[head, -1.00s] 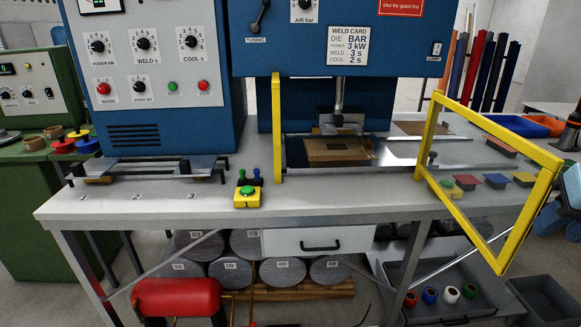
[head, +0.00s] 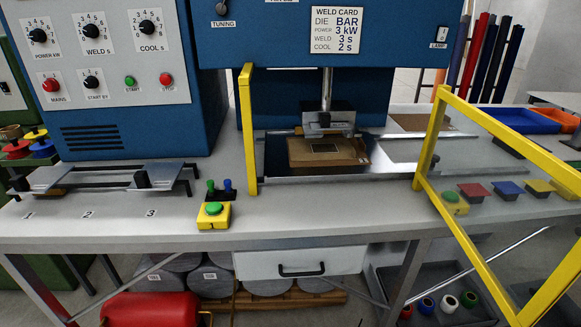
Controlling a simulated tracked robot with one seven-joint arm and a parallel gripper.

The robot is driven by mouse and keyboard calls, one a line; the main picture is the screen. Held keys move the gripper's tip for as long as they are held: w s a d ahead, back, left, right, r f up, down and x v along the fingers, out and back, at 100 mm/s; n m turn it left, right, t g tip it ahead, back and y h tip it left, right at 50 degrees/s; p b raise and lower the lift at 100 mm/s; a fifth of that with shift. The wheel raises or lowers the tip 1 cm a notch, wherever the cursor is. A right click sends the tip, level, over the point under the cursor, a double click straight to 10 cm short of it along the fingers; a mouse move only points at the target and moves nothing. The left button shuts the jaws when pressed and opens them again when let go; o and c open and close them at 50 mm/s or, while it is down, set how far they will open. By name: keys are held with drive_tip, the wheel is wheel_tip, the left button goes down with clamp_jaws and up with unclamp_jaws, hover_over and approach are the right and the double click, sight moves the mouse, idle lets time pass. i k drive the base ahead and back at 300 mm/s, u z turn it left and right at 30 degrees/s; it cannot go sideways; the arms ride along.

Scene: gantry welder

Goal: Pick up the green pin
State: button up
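A small green pin (head: 210,187) stands upright beside a blue pin (head: 227,186) in a small black holder (head: 218,195) on the grey bench. The holder is just behind a yellow box with a round green push button (head: 214,209), left of the yellow guard post. The lower ends of both pins are hidden in the holder. My gripper is not in view.
A yellow-framed clear guard (head: 440,130) stands swung out at right. The press (head: 326,120) and its metal plate are behind the post. A sliding rail fixture (head: 110,178) lies at left. The bench front between fixture and guard is mostly clear.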

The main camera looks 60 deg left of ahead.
sight(209, 183)
drive_tip(key=u, duration=0.5)
drive_tip(key=i, duration=0.1)
drive_tip(key=z, duration=1.1)
drive_tip(key=k, duration=1.9)
drive_tip(key=u, duration=1.75)
drive_tip(key=i, duration=1.2)
drive_tip(key=u, duration=0.05)
